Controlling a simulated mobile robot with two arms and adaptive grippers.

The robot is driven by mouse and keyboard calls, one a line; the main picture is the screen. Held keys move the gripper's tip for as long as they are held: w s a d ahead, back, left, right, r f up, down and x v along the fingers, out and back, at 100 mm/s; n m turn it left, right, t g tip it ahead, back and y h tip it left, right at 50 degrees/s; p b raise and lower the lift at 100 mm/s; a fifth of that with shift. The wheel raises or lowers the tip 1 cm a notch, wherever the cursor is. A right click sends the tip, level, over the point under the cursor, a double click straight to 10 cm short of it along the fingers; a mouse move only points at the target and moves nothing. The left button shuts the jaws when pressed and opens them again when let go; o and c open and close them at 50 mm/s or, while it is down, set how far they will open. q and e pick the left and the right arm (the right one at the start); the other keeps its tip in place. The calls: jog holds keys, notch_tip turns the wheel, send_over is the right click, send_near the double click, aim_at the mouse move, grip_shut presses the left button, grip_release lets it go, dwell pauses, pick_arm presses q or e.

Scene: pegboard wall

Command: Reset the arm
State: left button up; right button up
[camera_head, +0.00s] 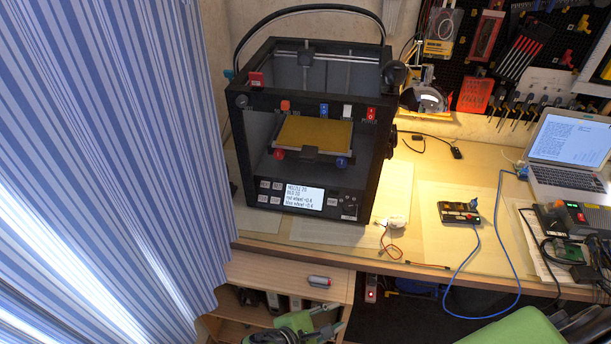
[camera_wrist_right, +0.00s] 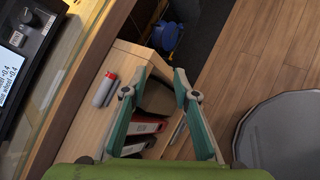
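My right gripper (camera_head: 326,319) shows at the bottom edge of the head view, partly cut off, over the low wooden cabinet below the workbench. In the right wrist view my right gripper (camera_wrist_right: 161,73) has its two green and grey fingers spread apart, with nothing between them. A red-and-grey marker (camera_head: 319,281) lies on the cabinet top, a little beyond the gripper; it also shows left of the fingers in the wrist view (camera_wrist_right: 105,89). My left gripper is not in view.
The wooden cabinet (camera_head: 280,270) has open shelves with binders. Above it, the workbench (camera_head: 430,180) carries a 3D printer (camera_head: 370,180), a small black device (camera_head: 459,212) with a blue cable and a laptop (camera_head: 568,148). A striped curtain (camera_head: 110,150) hangs at the left.

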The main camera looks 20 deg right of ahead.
jog(key=s+d+f+m+g+y, duration=0.15)
jog(key=s+f, duration=0.25)
jog(key=f, duration=0.4)
jog(key=s+f+m+g+y, duration=0.1)
jog(key=s+f+y, duration=0.1)
jog(key=s+f, duration=0.35)
jog(key=s+f+m+g+y, duration=0.1)
jog(key=s+f+y, duration=0.1)
jog(key=f, duration=0.7)
jog(key=s+d+f+m+y, duration=0.1)
jog(key=s+f+m, duration=0.3)
jog(key=s, duration=0.4)
jog(key=s+d+f+m+y, duration=0.2)
jog(key=s+f+m, duration=0.3)
jog(key=s, duration=0.3)
jog(key=shift+s+f+t+y, duration=0.3)
jog(key=shift+f+t+y, duration=0.2)
jog(key=shift+y, duration=0.35)
jog(key=shift+o, duration=0.4)
